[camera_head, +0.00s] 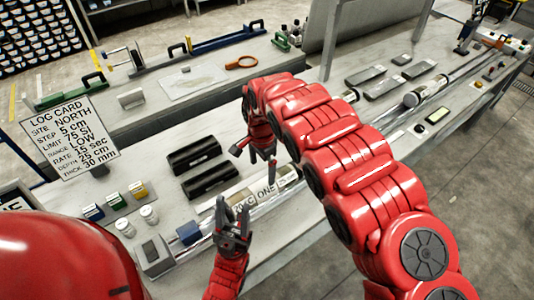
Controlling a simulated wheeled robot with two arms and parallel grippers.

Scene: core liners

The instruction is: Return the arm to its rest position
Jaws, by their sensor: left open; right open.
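My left gripper (233,222) is the lower one, in front of the bench beside the blue block (189,233). Its dark fingers are spread and hold nothing that I can see. My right gripper (254,155) hangs over the bench at the end of the large red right arm (345,165), which bends across the middle of the view. Its fingers point down and are apart, and they look empty. The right arm hides part of the bench behind it. A clear core liner (278,195) with labels lies along the bench beneath the grippers.
Two black trays (208,178) lie left of the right gripper. Small coloured boxes (115,201) and white jars (149,214) stand at the left. A log card (70,139) stands behind them. Grey slabs (385,88) and a long tube (440,84) lie at the right.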

